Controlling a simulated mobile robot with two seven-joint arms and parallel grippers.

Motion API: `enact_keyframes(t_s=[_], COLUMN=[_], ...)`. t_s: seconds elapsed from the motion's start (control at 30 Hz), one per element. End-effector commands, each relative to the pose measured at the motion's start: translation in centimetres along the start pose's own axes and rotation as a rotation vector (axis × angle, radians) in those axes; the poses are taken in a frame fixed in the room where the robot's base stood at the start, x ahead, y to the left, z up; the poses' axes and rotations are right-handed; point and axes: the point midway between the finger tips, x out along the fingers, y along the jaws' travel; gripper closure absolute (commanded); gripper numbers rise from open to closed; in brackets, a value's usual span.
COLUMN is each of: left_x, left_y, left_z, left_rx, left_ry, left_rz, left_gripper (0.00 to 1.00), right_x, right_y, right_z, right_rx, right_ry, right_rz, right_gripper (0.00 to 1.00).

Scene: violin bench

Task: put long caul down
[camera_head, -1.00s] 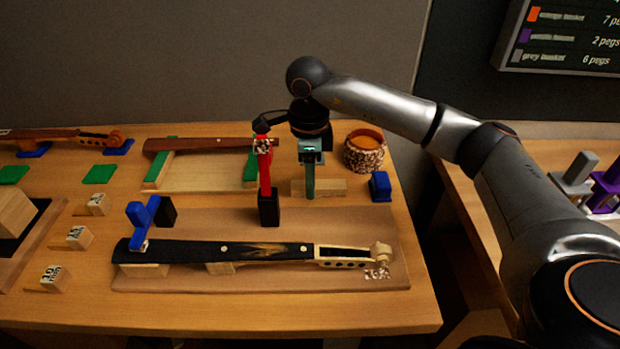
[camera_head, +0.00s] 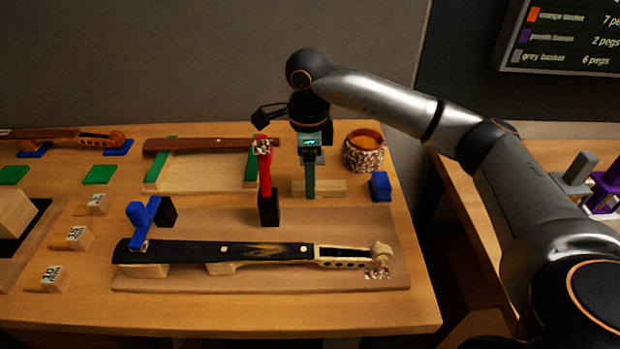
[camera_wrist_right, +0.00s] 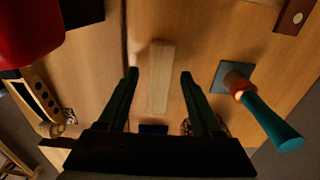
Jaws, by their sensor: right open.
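The long caul (camera_head: 335,188), a pale wooden bar, lies flat on the bench at the back right in the head view. In the right wrist view the caul (camera_wrist_right: 160,75) sits between my fingers, with a gap on each side. My right gripper (camera_head: 309,196) points down just above the caul in the head view and hides part of its middle. In the right wrist view the right gripper (camera_wrist_right: 159,73) is open and holds nothing. My left gripper is in neither view.
A red clamp (camera_head: 264,170) on a black foot stands left of the gripper. A teal-handled tool (camera_wrist_right: 265,115) stands close by in the wrist view. A speckled basket (camera_head: 364,155) and blue block (camera_head: 380,186) are to the right. A violin neck (camera_head: 220,250) lies in front.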

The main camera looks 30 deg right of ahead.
Motion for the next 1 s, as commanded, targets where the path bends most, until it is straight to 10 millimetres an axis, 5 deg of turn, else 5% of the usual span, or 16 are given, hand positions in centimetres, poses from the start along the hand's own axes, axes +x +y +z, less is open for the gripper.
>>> enact_keyframes(t_s=[0.5,1.0], left_x=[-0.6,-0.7], left_y=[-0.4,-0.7], left_z=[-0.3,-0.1], left_rx=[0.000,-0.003], left_ry=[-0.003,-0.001], left_rz=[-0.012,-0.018], left_gripper=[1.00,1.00], right_x=[-10.1,-10.8], right_y=[0.0,0.0], right_z=[0.0,0.0], right_rx=[0.000,0.000], right_ry=[-0.001,0.000], right_rz=[-0.001,0.001], right_gripper=[0.34,0.34])
